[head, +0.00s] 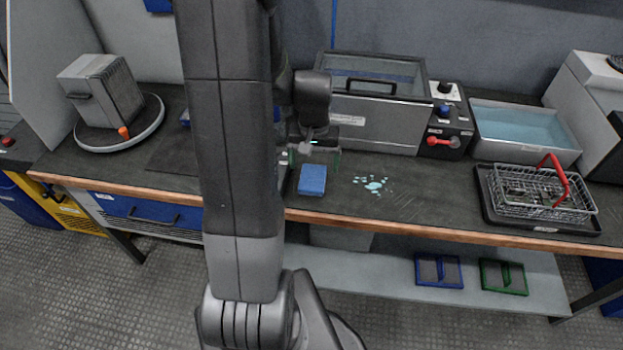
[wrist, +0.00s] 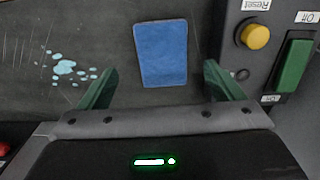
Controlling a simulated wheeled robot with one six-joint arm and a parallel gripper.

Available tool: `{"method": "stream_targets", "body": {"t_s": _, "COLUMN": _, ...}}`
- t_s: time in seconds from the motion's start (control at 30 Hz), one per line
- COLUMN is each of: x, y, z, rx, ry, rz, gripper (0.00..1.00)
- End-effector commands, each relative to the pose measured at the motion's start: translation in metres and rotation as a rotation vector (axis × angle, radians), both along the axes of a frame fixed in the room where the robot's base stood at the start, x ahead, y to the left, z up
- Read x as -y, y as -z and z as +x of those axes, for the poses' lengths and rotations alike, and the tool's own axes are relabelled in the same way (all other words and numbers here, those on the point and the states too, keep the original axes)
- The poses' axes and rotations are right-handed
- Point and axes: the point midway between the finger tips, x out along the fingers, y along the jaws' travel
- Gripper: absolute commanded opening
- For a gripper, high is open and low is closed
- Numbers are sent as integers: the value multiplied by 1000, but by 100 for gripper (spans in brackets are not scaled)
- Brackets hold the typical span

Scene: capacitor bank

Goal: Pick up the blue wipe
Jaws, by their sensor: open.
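The blue wipe (head: 312,179) lies flat on the dark bench top in the head view, near the front edge. It also shows in the wrist view (wrist: 161,53) as a blue rectangle. My gripper (wrist: 163,85) is open, with one green finger to the left of the wipe and one to the right. The wipe lies beyond and between the fingertips, and nothing is held. In the head view my arm hides part of the bench, and my gripper (head: 314,160) is just behind the wipe.
A pale blue spill (head: 371,184) lies right of the wipe. A lidded tank (head: 375,120) and a switch box (head: 447,130) stand behind. A wire basket (head: 530,205) with a red handle sits at the right. In the wrist view, a box with a yellow button (wrist: 255,36) is close to the right finger.

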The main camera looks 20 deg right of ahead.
Motion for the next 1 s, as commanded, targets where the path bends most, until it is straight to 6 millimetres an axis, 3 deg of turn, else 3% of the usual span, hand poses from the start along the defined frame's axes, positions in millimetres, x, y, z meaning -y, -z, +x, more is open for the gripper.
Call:
{"method": "stream_targets", "body": {"t_s": 0.43, "x": -4, "y": 50, "z": -1, "rx": -3, "ry": 0, "rz": 1, "gripper": 87}}
{"method": "stream_targets", "body": {"t_s": 0.73, "x": -3, "y": 55, "z": 0, "rx": 1, "ry": 0, "rz": 0, "gripper": 87}}
{"method": "stream_targets", "body": {"t_s": 0.77, "x": -3, "y": 55, "z": 0, "rx": 0, "ry": 0, "rz": 0, "gripper": 85}}
{"method": "stream_targets", "body": {"t_s": 1.0, "x": -3, "y": 54, "z": 0, "rx": 0, "ry": 0, "rz": 0, "gripper": 40}}
